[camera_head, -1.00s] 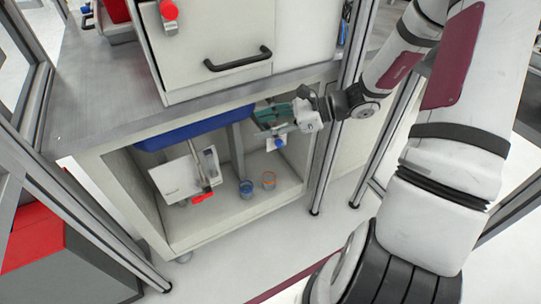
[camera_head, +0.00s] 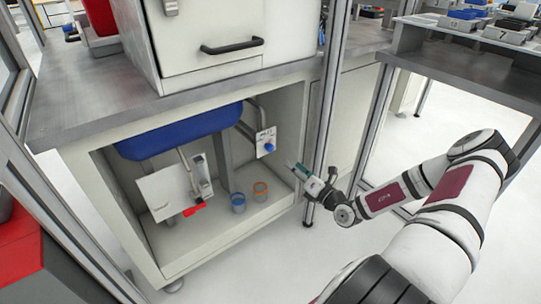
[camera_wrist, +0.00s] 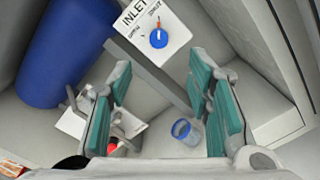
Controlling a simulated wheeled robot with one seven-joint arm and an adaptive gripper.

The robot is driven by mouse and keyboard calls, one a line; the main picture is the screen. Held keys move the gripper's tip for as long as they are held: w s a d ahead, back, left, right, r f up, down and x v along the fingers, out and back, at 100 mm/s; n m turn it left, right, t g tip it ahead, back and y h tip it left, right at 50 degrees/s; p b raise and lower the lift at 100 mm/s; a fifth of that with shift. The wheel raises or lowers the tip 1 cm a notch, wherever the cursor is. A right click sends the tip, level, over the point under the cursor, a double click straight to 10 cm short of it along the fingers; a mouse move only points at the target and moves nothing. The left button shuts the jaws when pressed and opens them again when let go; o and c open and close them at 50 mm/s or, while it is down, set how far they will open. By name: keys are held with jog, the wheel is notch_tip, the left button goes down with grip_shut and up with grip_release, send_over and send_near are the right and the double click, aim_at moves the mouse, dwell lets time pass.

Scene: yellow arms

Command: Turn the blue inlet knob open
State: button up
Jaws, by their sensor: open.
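The blue inlet knob (camera_head: 269,147) is on a small white panel (camera_head: 262,137) inside the open cabinet, right of the blue tank (camera_head: 185,130). In the wrist view the knob (camera_wrist: 159,40) shows an orange-red mark pointing toward the top of the picture. Small labels stand around it under the word INLET; I cannot read them surely. My gripper (camera_head: 297,170) is at the right edge of the cabinet opening, lower right of the knob and apart from it. Its teal-padded fingers (camera_wrist: 163,75) are spread with nothing between them, and the knob lies beyond their tips.
A blue-rimmed cup (camera_head: 238,203) and an orange-rimmed cup (camera_head: 261,190) stand on the cabinet floor. A metal post (camera_head: 325,110) stands beside my gripper. The cabinet's right wall is close.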

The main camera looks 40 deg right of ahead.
aim_at(271, 149)
jog(key=w+b, duration=0.1)
jog(key=w, duration=0.3)
jog(key=w+b, duration=0.2)
jog(key=w, duration=0.2)
jog(key=w+b, duration=0.1)
jog(key=w, duration=0.4)
jog(key=shift+a, duration=0.25)
jog(key=shift+c, duration=0.6)
grip_shut()
